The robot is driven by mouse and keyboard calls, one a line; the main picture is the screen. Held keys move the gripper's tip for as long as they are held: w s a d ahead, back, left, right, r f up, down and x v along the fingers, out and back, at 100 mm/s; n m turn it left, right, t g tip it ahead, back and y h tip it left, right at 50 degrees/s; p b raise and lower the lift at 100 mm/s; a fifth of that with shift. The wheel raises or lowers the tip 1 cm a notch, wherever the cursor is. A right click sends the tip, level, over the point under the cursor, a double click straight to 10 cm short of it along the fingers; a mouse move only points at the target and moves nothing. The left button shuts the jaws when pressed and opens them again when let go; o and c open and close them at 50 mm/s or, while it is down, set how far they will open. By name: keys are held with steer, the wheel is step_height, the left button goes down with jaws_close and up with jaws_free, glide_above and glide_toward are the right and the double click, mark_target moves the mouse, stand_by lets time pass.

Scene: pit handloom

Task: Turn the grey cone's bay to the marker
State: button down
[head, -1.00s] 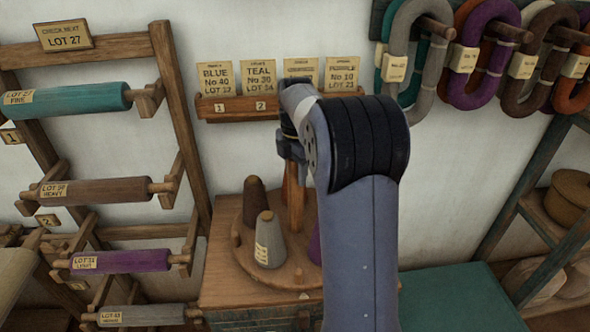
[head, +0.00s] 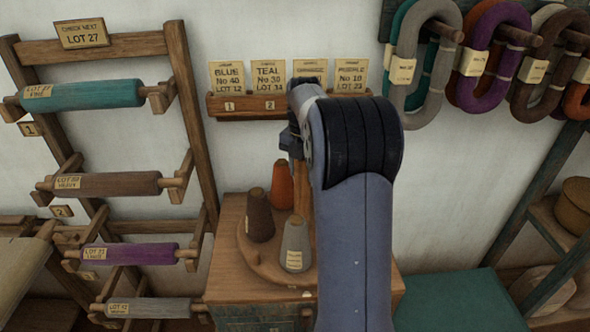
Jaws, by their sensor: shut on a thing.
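The grey cone (head: 295,246) stands upright with a pale label near the front of the round wooden turntable (head: 262,262). A brown cone (head: 259,217) stands to its left, and an orange cone (head: 282,186) behind. A small pale mark, perhaps the marker (head: 307,294), lies at the cabinet top's front edge, slightly right of the grey cone. My gripper (head: 292,150) is shut at the top of the turntable's wooden centre post (head: 311,205). The fingertips and much of the post are hidden by my arm, as is the turntable's right side.
The cabinet (head: 225,285) carries the turntable. A card rack (head: 240,105) is on the wall behind my gripper. A wooden frame with yarn rollers (head: 190,110) stands left. Hanks (head: 490,55) hang at upper right, above a teal surface (head: 460,300).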

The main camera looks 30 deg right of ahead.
steer(key=shift+n, duration=1.1)
steer(key=c, duration=0.9)
jaws_free()
step_height(320, 180, up, 11)
steer(key=shift+f+b, duration=0.1)
steer(key=shift+b, duration=0.2)
